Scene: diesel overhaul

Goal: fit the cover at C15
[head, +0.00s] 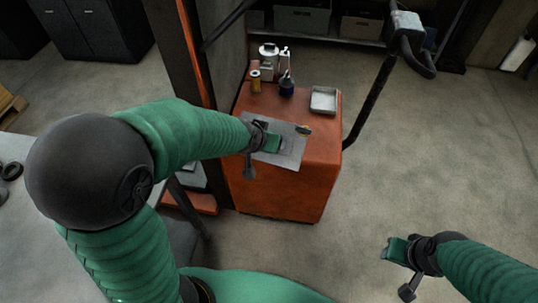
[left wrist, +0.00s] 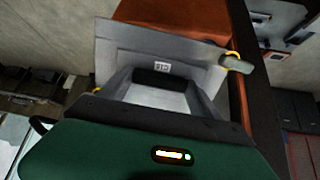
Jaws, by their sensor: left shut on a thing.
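My left gripper (head: 280,144) reaches over the orange cabinet and is low over the grey sheet (head: 292,160) on its top. In the left wrist view, a flat grey plate marked C15 (left wrist: 115,46) lies in front of the jaws, its label upside down. The jaws (left wrist: 155,85) are shut on a pale grey part, which I take to be the cover (left wrist: 158,100); the gripper body hides its near side. I cannot tell whether the cover touches the plate. My right gripper (head: 387,250) is over open floor at the lower right; its finger gap does not show.
The orange cabinet (head: 275,190) also holds a metal tray (head: 324,99), a blue container (head: 286,88) and several bottles and cans (head: 268,58) at the back. A small yellow-and-black item (head: 303,129) lies on the sheet's right edge. An orange-and-black post (head: 190,50) stands close left.

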